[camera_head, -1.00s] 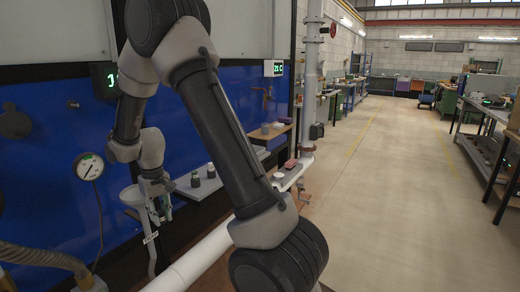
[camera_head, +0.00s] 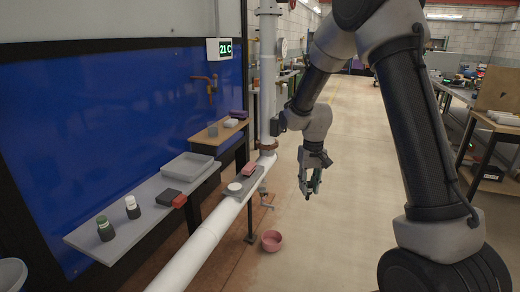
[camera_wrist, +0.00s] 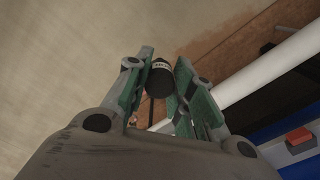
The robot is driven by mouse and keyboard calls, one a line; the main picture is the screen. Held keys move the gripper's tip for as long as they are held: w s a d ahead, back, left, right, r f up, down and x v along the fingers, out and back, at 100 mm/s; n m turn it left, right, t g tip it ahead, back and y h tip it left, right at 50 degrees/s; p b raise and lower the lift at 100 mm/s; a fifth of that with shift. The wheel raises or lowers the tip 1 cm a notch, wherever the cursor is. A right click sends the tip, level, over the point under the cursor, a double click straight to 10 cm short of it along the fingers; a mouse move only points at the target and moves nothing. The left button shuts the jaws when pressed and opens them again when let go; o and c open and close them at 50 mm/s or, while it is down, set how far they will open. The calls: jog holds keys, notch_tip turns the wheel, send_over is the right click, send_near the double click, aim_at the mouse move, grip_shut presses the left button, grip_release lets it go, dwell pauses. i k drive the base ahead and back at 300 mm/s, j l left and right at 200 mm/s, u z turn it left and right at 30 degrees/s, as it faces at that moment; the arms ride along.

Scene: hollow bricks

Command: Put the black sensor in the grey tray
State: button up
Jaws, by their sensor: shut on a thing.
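The grey tray (camera_head: 188,166) lies empty on a grey wall shelf, against the blue panel in the head view. My gripper (camera_head: 312,187) hangs over the aisle floor, right of the white pipe and well away from the tray. In the wrist view, my gripper (camera_wrist: 162,92) is shut on a small black cylinder with a pale marked band, which I take to be the black sensor (camera_wrist: 160,80). The held piece is too small to make out in the head view.
A white pipe (camera_head: 205,238) runs in front of the shelf. A pink bowl (camera_head: 271,241) sits on the floor. The aisle is open.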

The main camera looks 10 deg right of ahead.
aim_at(187, 168)
jog(key=i+l+z, duration=0.2)
jog(key=z, duration=0.2)
jog(key=i+z, duration=0.4)
jog(key=i+l+u, duration=0.15)
jog(key=i+u, duration=0.15)
jog(key=i, duration=0.35)
jog(key=i+l+u, duration=0.1)
jog(key=u, duration=0.3)
jog(key=i+l+u, duration=0.15)
jog(key=i+u, duration=0.15)
jog(key=u, duration=0.15)
jog(key=i+l+u, duration=0.15)
jog(key=u, duration=0.25)
jog(key=i+l+u, duration=0.15)
jog(key=l+u, duration=0.3)
jog(key=j, duration=0.15)
